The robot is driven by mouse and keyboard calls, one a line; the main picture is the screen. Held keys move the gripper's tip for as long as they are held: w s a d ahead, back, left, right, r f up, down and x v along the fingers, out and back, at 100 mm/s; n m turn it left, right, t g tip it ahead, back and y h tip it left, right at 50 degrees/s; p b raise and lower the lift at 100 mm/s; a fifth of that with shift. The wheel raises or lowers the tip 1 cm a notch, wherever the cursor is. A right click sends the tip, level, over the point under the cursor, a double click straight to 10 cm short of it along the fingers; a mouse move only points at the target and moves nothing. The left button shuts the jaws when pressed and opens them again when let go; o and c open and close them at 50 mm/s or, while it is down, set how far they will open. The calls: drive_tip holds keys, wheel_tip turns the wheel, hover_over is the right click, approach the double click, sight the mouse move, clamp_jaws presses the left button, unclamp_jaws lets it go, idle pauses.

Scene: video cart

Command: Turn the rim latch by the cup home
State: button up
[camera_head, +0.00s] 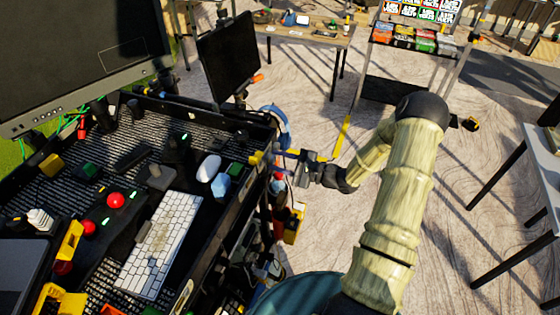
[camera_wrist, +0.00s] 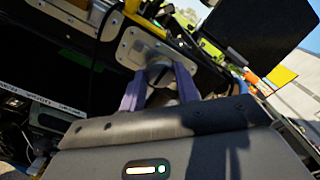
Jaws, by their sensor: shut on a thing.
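The rim latch (camera_wrist: 157,72) shows in the wrist view as a round grey knob with a dark slot, on a pale metal plate (camera_wrist: 136,45) on the cart's dark side. My gripper (camera_wrist: 160,80) is shut on this latch, with one purple-grey finger at each side of it. In the head view my gripper (camera_head: 290,165) reaches in from the right to the cart's right edge, and the latch itself is too small to tell there. I cannot pick out the cup for certain in either view.
The cart top (camera_head: 120,158) carries a white keyboard (camera_head: 160,243), a white mouse (camera_head: 208,168) and red buttons. A blue and white round item (camera_head: 277,124) is at the cart's edge close to my gripper. A small monitor (camera_head: 230,55) stands behind. Floor to the right is mostly open.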

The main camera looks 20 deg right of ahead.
drive_tip(key=shift+m, duration=0.4)
drive_tip(key=m+p, duration=0.1)
drive_tip(key=m, duration=0.2)
drive_tip(key=shift+r, duration=0.1)
drive_tip(key=m+p, duration=0.2)
drive_tip(key=m, duration=0.2)
drive_tip(key=shift+d+m, duration=0.1)
drive_tip(key=shift+m, duration=0.3)
drive_tip(key=m+p, duration=0.2)
drive_tip(key=m, duration=0.3)
drive_tip(key=shift+m+p, duration=0.65)
drive_tip(key=shift+m, duration=1.35)
drive_tip(key=o, duration=1)
drive_tip(key=shift+c, duration=0.2)
